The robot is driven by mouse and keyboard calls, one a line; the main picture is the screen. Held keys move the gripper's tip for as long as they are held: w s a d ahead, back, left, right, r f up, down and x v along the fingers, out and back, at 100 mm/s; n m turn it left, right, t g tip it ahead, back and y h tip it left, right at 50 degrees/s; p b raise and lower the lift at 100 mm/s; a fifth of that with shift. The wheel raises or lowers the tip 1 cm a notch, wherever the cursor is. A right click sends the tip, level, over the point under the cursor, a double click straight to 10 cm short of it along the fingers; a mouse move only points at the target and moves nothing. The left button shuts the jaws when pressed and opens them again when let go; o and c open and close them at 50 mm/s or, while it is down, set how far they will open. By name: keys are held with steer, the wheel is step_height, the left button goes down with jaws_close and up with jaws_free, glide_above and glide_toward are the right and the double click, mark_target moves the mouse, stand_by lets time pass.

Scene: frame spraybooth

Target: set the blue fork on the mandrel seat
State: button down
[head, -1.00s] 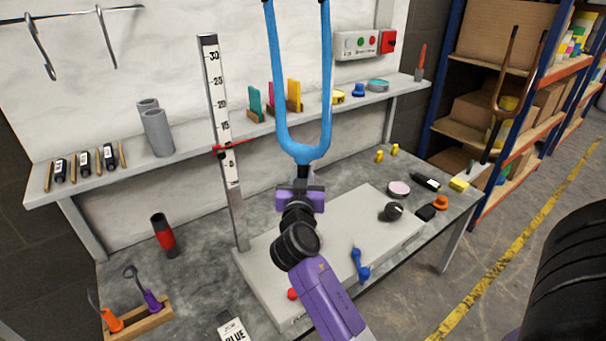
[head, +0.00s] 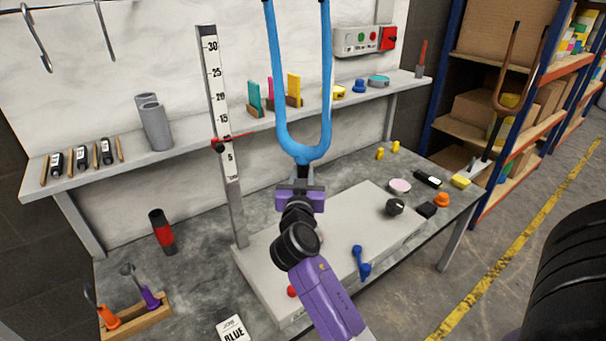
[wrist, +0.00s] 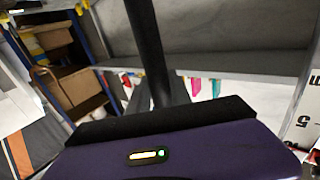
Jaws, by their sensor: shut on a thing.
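The blue fork (head: 302,152) stands upright in the head view, its two legs pointing up and running out of the top of the picture. My gripper (head: 301,186) is shut on the fork's dark steerer tube, below the crown. In the wrist view the dark tube (wrist: 148,45) rises from behind the gripper's black edge. The fork is held above the bench, apart from it. I cannot tell which part is the mandrel seat; my arm hides part of the slab.
An upright measuring scale (head: 222,120) with a red pointer stands left of the fork. A wall shelf (head: 200,146) behind holds grey tubes (head: 155,125) and small items. A blue handle (head: 361,262) lies at the slab's front. A brown fork (head: 507,75) hangs by the rack at right.

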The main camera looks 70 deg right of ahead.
steer(key=shift+f+b, duration=0.9)
steer(key=shift+b, duration=0.1)
steer(key=c, duration=1.1)
jaws_free()
steer(key=shift+f, duration=0.1)
steer(key=v, duration=0.7)
steer(key=shift+a+b, duration=0.35)
steer(key=shift+a, duration=0.05)
steer(key=shift+s, duration=0.1)
